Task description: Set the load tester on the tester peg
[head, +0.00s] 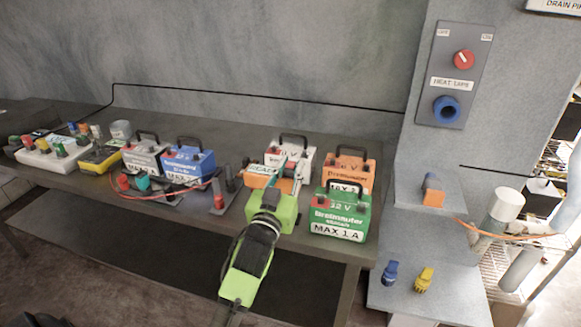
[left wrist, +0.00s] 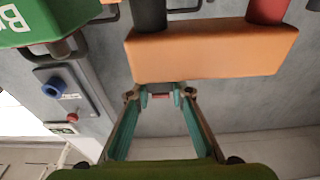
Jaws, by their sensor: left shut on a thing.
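An orange block, which looks like the load tester (head: 257,181), is at my left gripper (head: 287,172) above the bench. In the left wrist view the orange block (left wrist: 215,52) shows large above the fingers, with a black and a red post. My left gripper (left wrist: 160,94) is shut on it; the fingers partly hide the contact. A dark bracket with upright posts (head: 222,197) stands on the bench left of the tester; I cannot tell whether it is the tester peg. My right gripper is not in view.
A grey wall panel (head: 453,75) and a side shelf (head: 435,243) are right.

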